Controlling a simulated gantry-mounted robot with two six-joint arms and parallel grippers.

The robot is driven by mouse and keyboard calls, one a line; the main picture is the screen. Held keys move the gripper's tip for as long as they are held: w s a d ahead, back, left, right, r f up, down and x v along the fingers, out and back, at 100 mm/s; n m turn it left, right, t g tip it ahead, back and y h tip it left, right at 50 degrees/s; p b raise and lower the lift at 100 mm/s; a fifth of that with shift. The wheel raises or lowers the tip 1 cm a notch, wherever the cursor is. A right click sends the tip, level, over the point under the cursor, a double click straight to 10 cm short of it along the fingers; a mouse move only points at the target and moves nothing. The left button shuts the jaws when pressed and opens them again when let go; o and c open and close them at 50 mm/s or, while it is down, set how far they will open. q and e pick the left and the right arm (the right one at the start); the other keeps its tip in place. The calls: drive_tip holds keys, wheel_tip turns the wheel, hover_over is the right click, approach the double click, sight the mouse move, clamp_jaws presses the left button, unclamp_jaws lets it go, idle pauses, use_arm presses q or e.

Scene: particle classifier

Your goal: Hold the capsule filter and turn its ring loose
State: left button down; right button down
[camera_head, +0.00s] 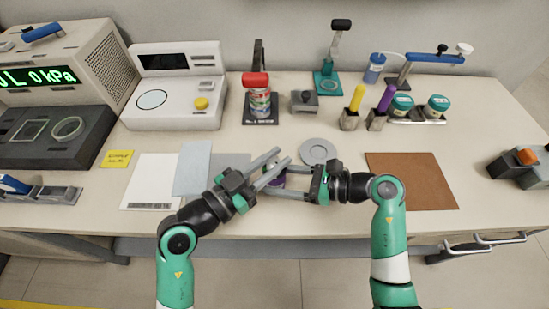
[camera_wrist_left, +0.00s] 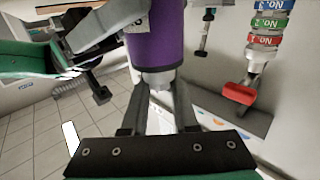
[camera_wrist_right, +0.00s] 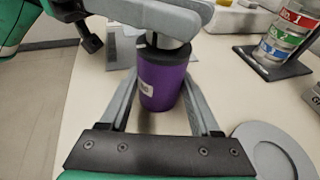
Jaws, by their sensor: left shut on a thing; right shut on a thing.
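The left wrist view shows the pale neck (camera_wrist_left: 157,80) between those fingers. My right gripper (camera_head: 279,179) comes from the right, its fingers shut on the purple body. The fingers partly hide the ring.
A flat grey round plate (camera_head: 319,151) lies just behind my right gripper. A brown mat (camera_head: 411,182) lies to the right, white paper (camera_head: 151,181) to the left. A numbered stack with a red top (camera_head: 257,98) stands behind. The table's front edge is close.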

use_arm(q)
drive_tip(key=shift+f+n+t+y, duration=0.3)
drive_tip(key=shift+n+t+y, duration=0.65)
drive_tip(key=shift+y, duration=0.25)
drive_tip(key=shift+f+n+t+y, duration=0.25)
drive_tip(key=shift+n+t+y, duration=0.65)
drive_tip(key=shift+y, duration=0.3)
drive_tip(key=c, duration=0.7)
unclamp_jaws()
drive_tip(key=shift+s+r, duration=0.1)
drive_tip(key=shift+r, duration=0.05)
drive_tip(key=shift+r, duration=0.1)
drive_tip(key=shift+s+a, duration=0.15)
drive_tip(key=v, duration=1.1)
drive_tip(key=shift+s, duration=0.35)
